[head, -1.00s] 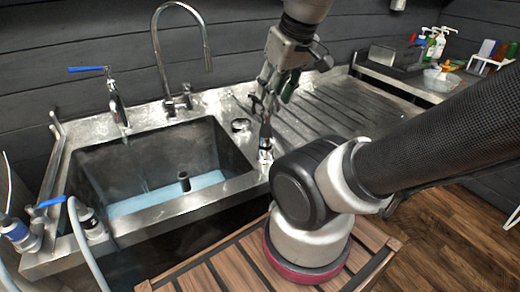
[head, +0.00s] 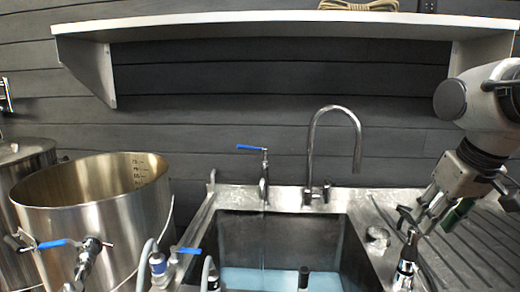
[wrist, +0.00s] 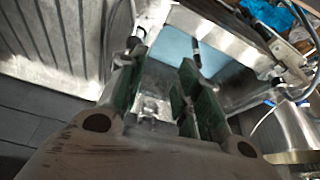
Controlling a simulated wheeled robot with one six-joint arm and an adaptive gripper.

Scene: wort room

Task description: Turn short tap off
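The short tap (head: 264,180) stands at the back left of the sink in the head view. Its blue lever (head: 251,148) points left. A thin stream of water (head: 264,230) falls from it into the sink (head: 347,270), where pale blue liquid lies. My gripper (head: 424,222) is at the right of the head view, over the sink's right side and well away from the short tap. In the wrist view its green-padded fingers (wrist: 160,85) are apart with nothing clearly held between them. The short tap cannot be made out in the wrist view.
A tall gooseneck tap (head: 334,150) stands right of the short tap. A dark-topped metal fitting (head: 406,262) is just below my gripper. A steel pot (head: 95,205) with a blue-handled valve (head: 52,244) stands left. A white shelf (head: 280,20) spans above.

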